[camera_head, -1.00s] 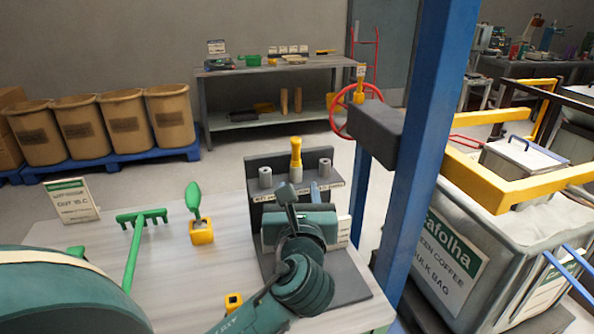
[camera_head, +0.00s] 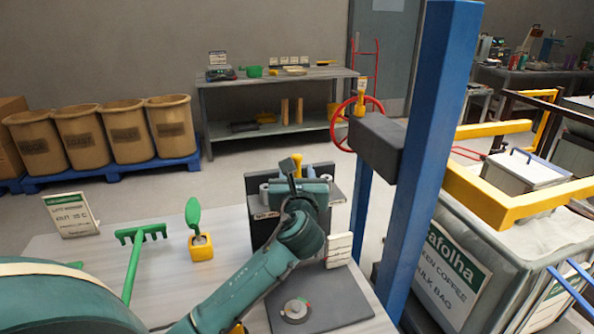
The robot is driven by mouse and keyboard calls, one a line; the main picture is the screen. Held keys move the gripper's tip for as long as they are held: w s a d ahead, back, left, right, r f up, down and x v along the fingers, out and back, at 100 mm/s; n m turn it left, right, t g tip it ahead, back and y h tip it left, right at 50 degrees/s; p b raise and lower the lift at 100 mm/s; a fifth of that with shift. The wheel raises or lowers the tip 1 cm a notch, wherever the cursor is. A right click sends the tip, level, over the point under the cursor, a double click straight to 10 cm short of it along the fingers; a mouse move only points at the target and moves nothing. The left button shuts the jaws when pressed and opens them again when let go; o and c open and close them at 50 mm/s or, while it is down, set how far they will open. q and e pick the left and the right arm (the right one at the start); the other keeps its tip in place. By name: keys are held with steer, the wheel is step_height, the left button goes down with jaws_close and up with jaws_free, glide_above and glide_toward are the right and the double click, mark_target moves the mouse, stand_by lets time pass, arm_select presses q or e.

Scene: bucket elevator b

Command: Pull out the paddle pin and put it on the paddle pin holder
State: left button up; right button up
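A pin with a yellow handle (camera_head: 297,158) stands upright at the middle of a dark rack (camera_head: 262,229) on the near table; I take it for the paddle pin. Its lower part is hidden. A grey cylinder (camera_head: 265,194) sits to its left on the rack. I cannot tell which part is the paddle pin holder. My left gripper (camera_head: 300,173) reaches over the rack from the front. Its fingers look apart, one to each side of the yellow handle in the picture; contact cannot be made out. My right gripper is not in view.
A green rake (camera_head: 133,262) and a green scoop in a yellow block (camera_head: 201,247) are left on the table. A dark base plate (camera_head: 335,296) carries a round grey disc (camera_head: 295,310). A blue post (camera_head: 425,150) and a red wheel (camera_head: 344,125) stand right of the rack.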

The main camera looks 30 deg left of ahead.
arm_select(q)
steer(key=shift+w+a, duration=0.3)
steer(key=shift+w, duration=0.15)
jaws_close()
